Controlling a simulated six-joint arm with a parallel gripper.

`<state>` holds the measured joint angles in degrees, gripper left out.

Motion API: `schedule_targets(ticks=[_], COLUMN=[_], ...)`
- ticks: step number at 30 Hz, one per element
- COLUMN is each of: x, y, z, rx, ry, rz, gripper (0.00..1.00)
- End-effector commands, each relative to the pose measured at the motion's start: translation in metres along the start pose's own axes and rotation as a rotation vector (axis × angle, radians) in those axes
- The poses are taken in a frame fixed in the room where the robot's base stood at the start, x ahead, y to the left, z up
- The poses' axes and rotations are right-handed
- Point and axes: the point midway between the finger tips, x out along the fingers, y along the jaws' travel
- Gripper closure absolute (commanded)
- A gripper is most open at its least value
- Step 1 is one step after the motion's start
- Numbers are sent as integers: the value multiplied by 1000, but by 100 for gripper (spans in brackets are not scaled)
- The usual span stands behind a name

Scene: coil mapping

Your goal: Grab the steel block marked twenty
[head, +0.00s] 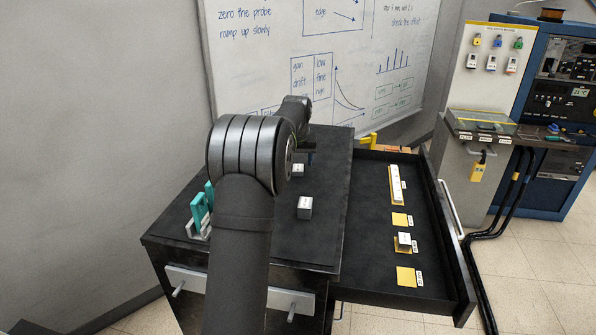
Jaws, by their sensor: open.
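Two steel blocks stand on the black bench top, a nearer one (304,207) and a smaller-looking one (298,170) farther back. Another small steel block (404,239) sits on a yellow pad in the open drawer at the right. The marks on the blocks are too small to read, so I cannot tell which is twenty. My gripper (310,157) shows only as a small dark part behind my arm, near the farther block. It is open, with its fingers mostly hidden. I cannot tell whether it touches that block.
The drawer (365,235) holds a long pale bar (396,185) and labelled yellow pads, including bare ones (402,219) (407,277). A teal-and-grey fixture (201,211) stands at the bench's left edge. A whiteboard (260,50) rises behind. The bench right of the nearer block is clear.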

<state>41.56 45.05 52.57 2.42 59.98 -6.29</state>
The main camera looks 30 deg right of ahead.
Motion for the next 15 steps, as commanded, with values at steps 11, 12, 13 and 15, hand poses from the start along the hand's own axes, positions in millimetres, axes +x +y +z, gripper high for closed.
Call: schedule_targets(ticks=[11, 12, 13, 15], x=[35, 35, 35, 35], y=[-1, -1, -1, -1], z=[-2, -2, -2, -2], rx=[0, 0, 0, 0], ry=[2, 2, 2, 1], rz=[1, 1, 1, 1], gripper=[42, 42, 42, 52])
